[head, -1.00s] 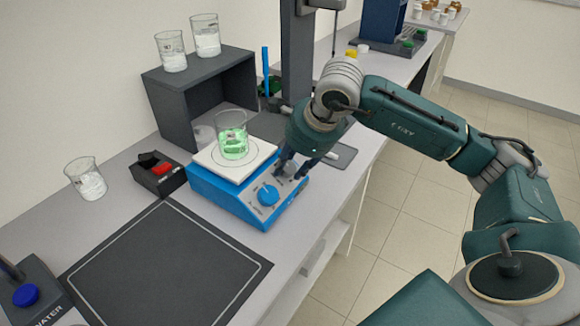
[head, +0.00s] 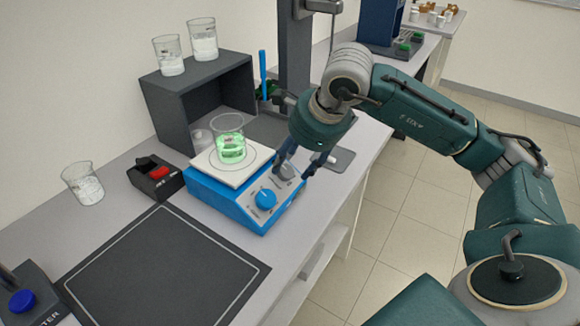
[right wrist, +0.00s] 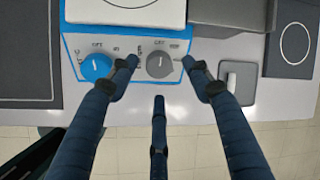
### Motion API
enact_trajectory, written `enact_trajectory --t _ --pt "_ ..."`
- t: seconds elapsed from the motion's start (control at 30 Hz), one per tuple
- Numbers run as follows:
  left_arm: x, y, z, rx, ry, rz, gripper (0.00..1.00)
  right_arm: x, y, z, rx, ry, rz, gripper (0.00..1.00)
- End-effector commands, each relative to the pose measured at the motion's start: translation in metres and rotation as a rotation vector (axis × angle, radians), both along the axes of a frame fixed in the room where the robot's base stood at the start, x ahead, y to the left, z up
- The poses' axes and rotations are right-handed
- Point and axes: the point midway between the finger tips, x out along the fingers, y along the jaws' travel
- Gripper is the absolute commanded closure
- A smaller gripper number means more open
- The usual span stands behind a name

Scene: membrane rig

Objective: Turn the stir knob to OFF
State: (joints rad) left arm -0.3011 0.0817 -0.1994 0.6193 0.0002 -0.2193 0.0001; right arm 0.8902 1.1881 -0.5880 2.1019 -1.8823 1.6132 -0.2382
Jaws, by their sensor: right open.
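The blue hotplate stirrer (head: 225,204) has two knobs on its sloped front panel, a blue knob (head: 265,199) and a grey knob (head: 285,172). In the right wrist view the blue knob (right wrist: 97,66) is left of the grey knob (right wrist: 159,64). My left gripper is not in view.
A glass beaker with green liquid (head: 230,150) stands on the white top plate (head: 207,169). A dark box shelf (head: 161,110) with two beakers is behind. A black device with a red switch (head: 155,177) and a dark mat (head: 150,275) lie left and front.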

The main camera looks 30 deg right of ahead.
Motion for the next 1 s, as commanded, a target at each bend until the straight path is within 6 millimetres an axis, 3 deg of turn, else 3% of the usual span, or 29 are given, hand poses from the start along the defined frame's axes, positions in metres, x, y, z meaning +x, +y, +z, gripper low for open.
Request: enact_trajectory --t 0.2,0.4,1.0 --pt "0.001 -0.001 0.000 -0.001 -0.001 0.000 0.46 -0.020 -0.004 0.045 -0.001 -0.005 -0.002 0.51" --pt "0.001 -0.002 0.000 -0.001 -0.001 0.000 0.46 -0.033 -0.006 0.070 -0.001 -0.002 -0.003 0.51" --pt "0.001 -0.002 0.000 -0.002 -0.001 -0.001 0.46 -0.037 -0.007 0.077 -0.001 0.002 -0.003 0.51"
